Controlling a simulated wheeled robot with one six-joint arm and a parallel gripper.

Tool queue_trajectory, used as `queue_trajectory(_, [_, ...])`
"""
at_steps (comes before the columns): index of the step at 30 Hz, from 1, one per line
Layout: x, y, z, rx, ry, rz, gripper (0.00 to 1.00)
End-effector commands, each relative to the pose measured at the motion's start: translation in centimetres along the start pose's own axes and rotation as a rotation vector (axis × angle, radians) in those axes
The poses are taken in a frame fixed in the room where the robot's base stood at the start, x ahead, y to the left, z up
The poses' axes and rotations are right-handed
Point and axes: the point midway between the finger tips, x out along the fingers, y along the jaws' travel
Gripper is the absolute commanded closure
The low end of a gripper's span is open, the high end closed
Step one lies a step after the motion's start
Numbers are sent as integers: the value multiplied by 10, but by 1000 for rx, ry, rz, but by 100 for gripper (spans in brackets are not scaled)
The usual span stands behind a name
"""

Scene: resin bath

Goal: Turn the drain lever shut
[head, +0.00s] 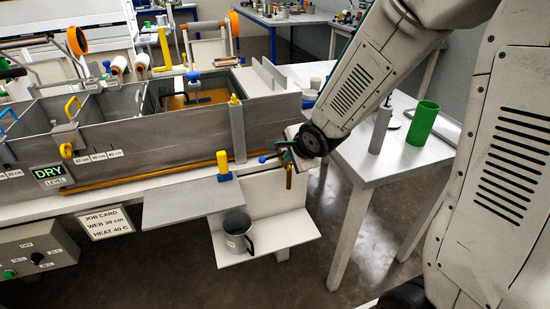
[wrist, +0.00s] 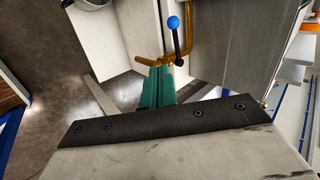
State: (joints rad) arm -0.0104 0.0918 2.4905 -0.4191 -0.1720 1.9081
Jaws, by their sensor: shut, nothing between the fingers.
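The drain lever is a black rod with a blue ball knob (wrist: 173,23), beside a brass drain pipe (wrist: 160,45) in the wrist view. In the head view its blue knob (head: 262,159) shows at the tank's right end, and the brass spout (head: 289,179) hangs down just right of it. My gripper (wrist: 157,70) has green fingers, shut and empty. Their tips are close to the pipe and the lever's pivot end; I cannot tell whether they touch. In the head view my gripper (head: 286,156) is at the tank's right end, partly hidden by my wrist.
A grey mug (head: 238,234) stands on a low white shelf (head: 262,244) below the tank end. A yellow handle (head: 223,164) rises above a grey plate (head: 190,203). A white table (head: 400,166) at right holds a green cup (head: 423,122) and a grey bottle (head: 380,130).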

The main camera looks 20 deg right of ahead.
Motion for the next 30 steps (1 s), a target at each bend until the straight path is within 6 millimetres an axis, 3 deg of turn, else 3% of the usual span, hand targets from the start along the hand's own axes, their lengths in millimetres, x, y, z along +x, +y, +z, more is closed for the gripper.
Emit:
queue_trajectory(14, [83, 2, 0, 0, 2, 4, 100])
queue_trajectory(15, [88, -5, 0, -1, 2, 1, 100])
queue_trajectory(21, [106, -20, 0, -2, 2, 1, 100])
queue_trajectory(30, [111, -24, 0, -2, 2, 1, 100])
